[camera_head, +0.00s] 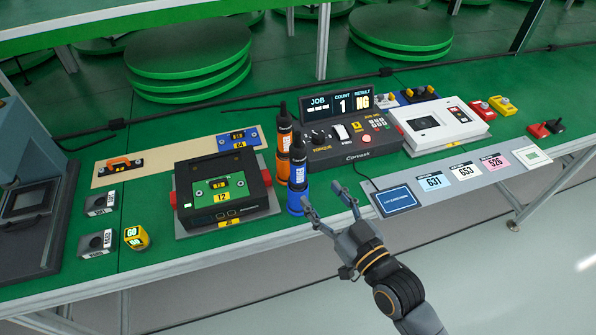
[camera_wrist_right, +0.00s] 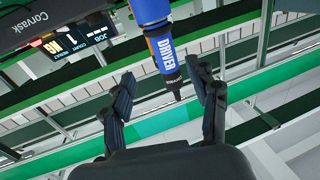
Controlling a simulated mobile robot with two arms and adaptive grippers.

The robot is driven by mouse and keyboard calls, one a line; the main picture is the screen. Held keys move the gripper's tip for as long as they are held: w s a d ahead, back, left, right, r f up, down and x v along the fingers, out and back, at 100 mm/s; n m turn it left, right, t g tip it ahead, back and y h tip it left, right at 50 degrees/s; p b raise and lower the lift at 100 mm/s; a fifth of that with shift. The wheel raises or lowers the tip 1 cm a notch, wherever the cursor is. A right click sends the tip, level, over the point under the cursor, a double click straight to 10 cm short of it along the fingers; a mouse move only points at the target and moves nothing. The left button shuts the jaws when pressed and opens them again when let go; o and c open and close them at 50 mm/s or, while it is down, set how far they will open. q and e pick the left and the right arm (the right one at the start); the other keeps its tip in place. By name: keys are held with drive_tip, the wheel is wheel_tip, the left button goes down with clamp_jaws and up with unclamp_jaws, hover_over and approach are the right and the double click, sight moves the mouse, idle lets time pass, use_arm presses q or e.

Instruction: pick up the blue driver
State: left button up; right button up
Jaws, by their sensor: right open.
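The blue driver (camera_head: 297,178) stands upright at the front edge of the green bench, with a black upper part and a blue lower body. My left gripper is out of view.
A black controller with a display (camera_head: 340,105) stands behind the drivers. A black fixture box (camera_head: 224,205) sits to their left. A grey panel with coloured cards (camera_head: 410,200) lies along the front edge at right. Open floor lies in front of the bench.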

sight(302, 174)
drive_tip(key=x, duration=0.5)
drive_tip(key=p+x, duration=0.1)
drive_tip(key=x, duration=0.2)
drive_tip(key=shift+w+a+r, duration=0.1)
drive_tip(key=shift+a+r, duration=0.3)
drive_tip(key=shift+a, duration=0.05)
drive_tip(key=shift+w+a, duration=0.25)
drive_tip(key=shift+w, duration=0.15)
drive_tip(key=shift+d, duration=0.1)
clamp_jaws()
